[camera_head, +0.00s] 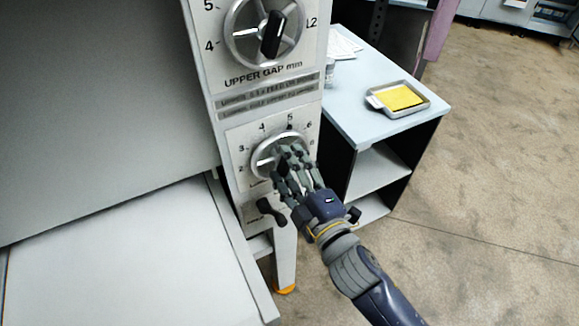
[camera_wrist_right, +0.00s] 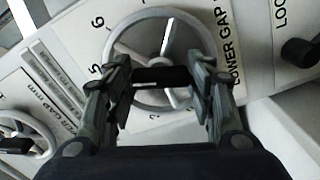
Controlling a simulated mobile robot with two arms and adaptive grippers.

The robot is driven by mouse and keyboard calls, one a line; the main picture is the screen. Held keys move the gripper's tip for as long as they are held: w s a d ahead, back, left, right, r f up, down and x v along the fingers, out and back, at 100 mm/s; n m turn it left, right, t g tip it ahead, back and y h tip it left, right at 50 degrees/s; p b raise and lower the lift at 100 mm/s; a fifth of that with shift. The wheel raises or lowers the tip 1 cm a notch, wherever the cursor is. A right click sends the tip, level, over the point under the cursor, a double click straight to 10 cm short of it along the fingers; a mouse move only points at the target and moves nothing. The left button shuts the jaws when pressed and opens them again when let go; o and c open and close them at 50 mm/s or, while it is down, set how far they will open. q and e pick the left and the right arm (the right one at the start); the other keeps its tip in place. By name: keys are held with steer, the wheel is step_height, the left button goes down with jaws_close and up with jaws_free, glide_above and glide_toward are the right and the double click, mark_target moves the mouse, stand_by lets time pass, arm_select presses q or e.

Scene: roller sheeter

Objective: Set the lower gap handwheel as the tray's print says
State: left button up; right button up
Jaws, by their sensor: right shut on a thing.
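The lower gap handwheel (camera_head: 259,157) is a silver spoked ring on the white panel, with printed numbers around it. My right gripper (camera_head: 285,160) is at this wheel and covers much of its face. In the right wrist view its fingers (camera_wrist_right: 163,82) are shut on the wheel's black grip bar (camera_wrist_right: 165,76), inside the silver rim (camera_wrist_right: 168,13). The fingers hide where the bar points in the head view. The tray (camera_head: 412,109) lies on the side table with a yellow sheet in it; I cannot read any print on it. My left gripper is not in view.
The upper gap handwheel (camera_head: 263,30) is above the lower one, with a printed label strip between them. A black lock knob (camera_head: 271,209) sticks out below. The side table (camera_head: 362,125) stands right of the panel, with papers (camera_head: 345,45) on it. Open floor is at right.

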steer(key=o, duration=1.1)
steer(key=shift+c, duration=0.2)
steer(key=v, duration=1.2)
steer(key=s+d+f+m+g+h+b, duration=0.1)
steer(key=d+f+m+g+h, duration=0.15)
steer(key=f, duration=1.25)
steer(key=s+d+f+m+g+h+b, duration=0.1)
steer(key=d+f+m+g+b, duration=0.2)
steer(key=f, duration=1.1)
steer(key=s+d+f+m+g+h, duration=0.1)
steer(key=d+f+m+g+h, duration=0.3)
steer(key=f, duration=1.1)
steer(key=s+d+f+m+b, duration=0.1)
steer(key=s+d+f, duration=0.2)
steer(key=s+f, duration=0.3)
steer(key=s+d+f+m, duration=0.2)
steer(key=s+d+f, duration=0.15)
steer(key=f, duration=0.45)
steer(key=s+d+f+m+g+b, duration=0.1)
steer(key=s+f+m+g, duration=0.1)
steer(key=s+f, duration=0.3)
steer(key=s+d+f+m+g, duration=0.1)
steer(key=s+f+m+g, duration=0.1)
steer(key=s, duration=0.9)
step_height(320, 180, down, 3)
steer(key=shift+s+d+r+g+h+b, duration=0.15)
steer(key=shift+s+g+h+b, duration=0.25)
steer(key=shift+g, duration=0.35)
